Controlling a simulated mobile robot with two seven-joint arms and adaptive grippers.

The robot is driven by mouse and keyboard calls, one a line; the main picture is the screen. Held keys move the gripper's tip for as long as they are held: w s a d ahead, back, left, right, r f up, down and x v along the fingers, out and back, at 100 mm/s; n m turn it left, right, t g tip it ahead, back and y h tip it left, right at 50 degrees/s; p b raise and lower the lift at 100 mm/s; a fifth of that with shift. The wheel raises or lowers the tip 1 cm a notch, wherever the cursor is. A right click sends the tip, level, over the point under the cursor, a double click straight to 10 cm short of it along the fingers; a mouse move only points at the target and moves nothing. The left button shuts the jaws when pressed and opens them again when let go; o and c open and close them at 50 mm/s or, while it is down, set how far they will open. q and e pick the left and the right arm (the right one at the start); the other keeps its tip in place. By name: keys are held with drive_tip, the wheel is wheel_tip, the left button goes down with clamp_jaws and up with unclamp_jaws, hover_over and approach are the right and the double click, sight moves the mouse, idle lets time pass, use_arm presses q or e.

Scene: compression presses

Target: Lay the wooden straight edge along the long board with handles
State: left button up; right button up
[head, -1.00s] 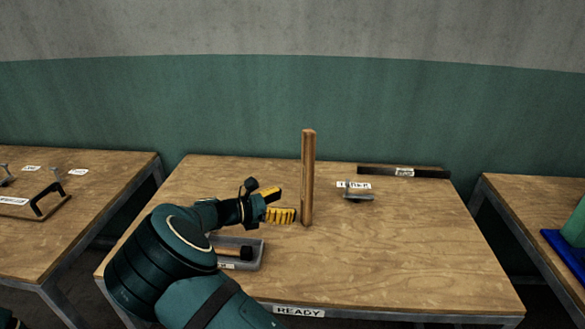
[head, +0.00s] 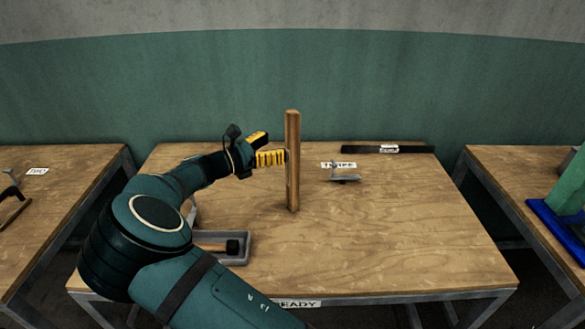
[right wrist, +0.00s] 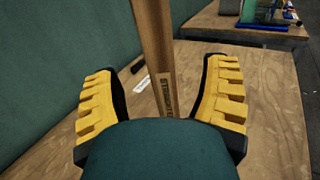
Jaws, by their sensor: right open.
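The wooden straight edge (head: 292,165) stands upright on the middle table, a tall narrow brown bar. It also shows in the right wrist view (right wrist: 154,45), with dark lettering on its face. My right gripper (head: 270,147) is open at the bar's left side, around mid-height. In the right wrist view the bar stands between the two spread yellow fingers (right wrist: 160,72), with gaps on both sides. At the left edge of the head view a dark handle (head: 12,212) shows on the left table; the board under it is mostly cut off. My left gripper is out of view.
A grey tray (head: 240,262) with a dark-headed tool stands behind my right arm. A small metal piece (head: 345,179) by a label and a long black bar (head: 360,149) lie right of the straight edge. The middle table's (head: 420,250) right front is clear.

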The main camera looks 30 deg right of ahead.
sight(288, 142)
drive_tip(key=d, duration=0.3)
drive_tip(key=d+b, duration=0.1)
drive_tip(key=shift+d+f, duration=0.15)
drive_tip(key=shift+f, duration=0.15)
drive_tip(key=shift+w+d+r, duration=0.1)
drive_tip(key=shift+d, duration=0.4)
clamp_jaws()
